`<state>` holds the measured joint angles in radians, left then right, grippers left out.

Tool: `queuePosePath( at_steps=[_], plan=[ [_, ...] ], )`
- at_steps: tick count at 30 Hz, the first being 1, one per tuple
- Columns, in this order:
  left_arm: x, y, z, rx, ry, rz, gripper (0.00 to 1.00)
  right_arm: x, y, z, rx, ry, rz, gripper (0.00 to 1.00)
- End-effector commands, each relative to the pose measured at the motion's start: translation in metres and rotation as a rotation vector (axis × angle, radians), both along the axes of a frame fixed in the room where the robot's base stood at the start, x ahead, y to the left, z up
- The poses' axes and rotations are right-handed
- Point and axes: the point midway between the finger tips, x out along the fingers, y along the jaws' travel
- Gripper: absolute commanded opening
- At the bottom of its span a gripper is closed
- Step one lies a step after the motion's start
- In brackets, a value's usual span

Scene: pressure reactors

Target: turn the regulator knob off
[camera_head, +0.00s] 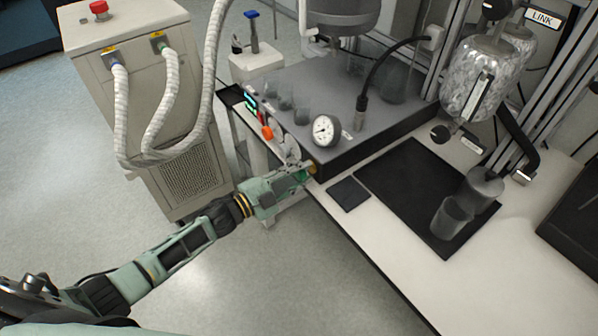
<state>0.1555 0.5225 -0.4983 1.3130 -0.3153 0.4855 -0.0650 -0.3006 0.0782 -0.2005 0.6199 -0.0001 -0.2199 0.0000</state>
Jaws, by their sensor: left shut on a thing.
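My left gripper (300,172) reaches in from the left to the front left corner of the dark grey reactor base. A round white-faced pressure gauge (325,130) sits on the base just above the gripper. My right gripper is not in view.
The reactor base (375,135) stands on a white table (375,240). A black mat (410,180) with grey cylinders and a small dark pad (347,194) lie to the right. A beige hose unit (150,100) stands at left. Open floor lies below my left arm.

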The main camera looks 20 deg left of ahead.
Motion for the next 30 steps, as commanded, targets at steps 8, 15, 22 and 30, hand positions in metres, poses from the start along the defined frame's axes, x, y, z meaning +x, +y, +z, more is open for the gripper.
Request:
queuePosePath(
  at_steps=[8, 15, 22, 30],
  plan=[
    [-0.0060, -0.0020, -0.0088, -0.167, 0.156, -0.002, 0.01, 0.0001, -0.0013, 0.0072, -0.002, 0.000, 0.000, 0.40],
    [-0.0067, -0.0030, -0.0085, -0.271, 0.235, -0.002, 0.01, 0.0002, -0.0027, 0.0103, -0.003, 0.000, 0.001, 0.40],
    [-0.0070, -0.0037, -0.0084, -0.319, 0.273, -0.003, 0.01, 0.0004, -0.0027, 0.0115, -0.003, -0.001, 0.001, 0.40],
    [-0.0072, -0.0043, -0.0083, -0.331, 0.281, -0.003, 0.01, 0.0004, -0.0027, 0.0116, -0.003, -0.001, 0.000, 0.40]
  ],
)
